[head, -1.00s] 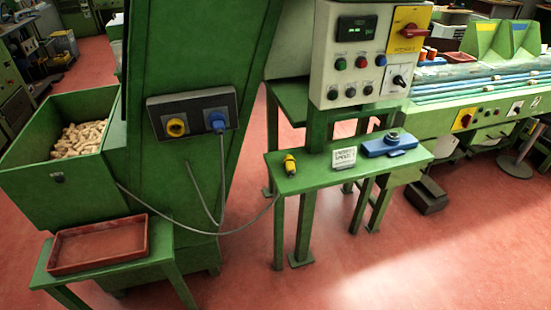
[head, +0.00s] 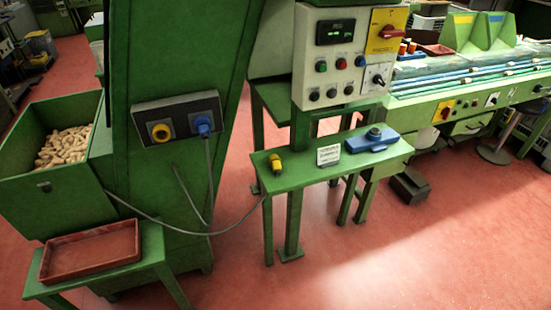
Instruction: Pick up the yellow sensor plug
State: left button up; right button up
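The yellow sensor plug (head: 275,163) lies near the left end of a narrow green bench (head: 300,178). A grey cable (head: 232,229) runs from the bench's left end, sags, and reaches the green machine on the left. On that machine a dark socket panel (head: 178,116) carries a yellow socket (head: 160,132) and a blue plug (head: 203,125) seated beside it with its own cable hanging down. Neither of my grippers shows in the head view.
A small white sign (head: 328,155) and a blue device (head: 371,140) share the bench. A control box (head: 341,60) stands above it. A red tray (head: 92,252) sits on a low green stand at left, below a bin of corks (head: 64,147). Red floor in front is clear.

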aim_at(274, 161)
jog(key=i+j+z, duration=1.05)
jog(key=i+j, duration=0.05)
